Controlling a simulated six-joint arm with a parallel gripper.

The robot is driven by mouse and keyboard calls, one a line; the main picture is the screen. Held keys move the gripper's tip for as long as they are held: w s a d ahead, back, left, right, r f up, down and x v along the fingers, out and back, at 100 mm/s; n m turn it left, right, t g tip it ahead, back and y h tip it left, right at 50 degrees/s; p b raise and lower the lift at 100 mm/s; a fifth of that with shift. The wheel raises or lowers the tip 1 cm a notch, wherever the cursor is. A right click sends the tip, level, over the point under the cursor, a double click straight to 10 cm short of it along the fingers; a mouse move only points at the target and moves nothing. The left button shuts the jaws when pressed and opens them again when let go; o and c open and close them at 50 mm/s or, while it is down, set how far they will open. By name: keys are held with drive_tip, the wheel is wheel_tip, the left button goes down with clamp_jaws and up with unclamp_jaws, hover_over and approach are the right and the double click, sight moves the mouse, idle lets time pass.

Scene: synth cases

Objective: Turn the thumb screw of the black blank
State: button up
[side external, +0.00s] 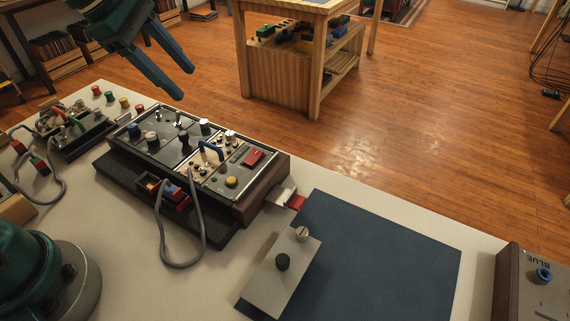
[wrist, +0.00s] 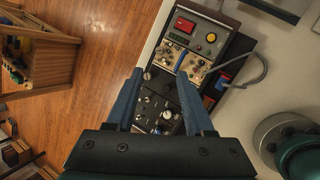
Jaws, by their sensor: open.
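A rack of panels stands on the pale table. Its left part is a black panel (side external: 166,122) with several knobs and round fittings, which also shows between my fingers in the wrist view (wrist: 154,104). I take this as the black blank, but cannot tell which fitting is its thumb screw; a pale round screw (wrist: 147,76) sits near its edge. My gripper (side external: 185,84) is open and empty, in the air above the rack's far side. It also shows in the wrist view (wrist: 160,73), fingers apart on either side of the panel, partly hiding it.
Beside the black panel are a cream panel with a blue handle (side external: 211,151) and a grey one with a red button (side external: 252,158). A grey cable (side external: 160,230) loops in front. A grey plate (side external: 262,286) with a black knob lies on a blue mat (side external: 385,255).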

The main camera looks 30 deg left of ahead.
drive_tip(key=s+d+f+m+y, duration=0.1)
drive_tip(key=s+d+m+y, duration=0.1)
drive_tip(key=s+m, duration=1.3)
drive_tip(key=shift+m, duration=2)
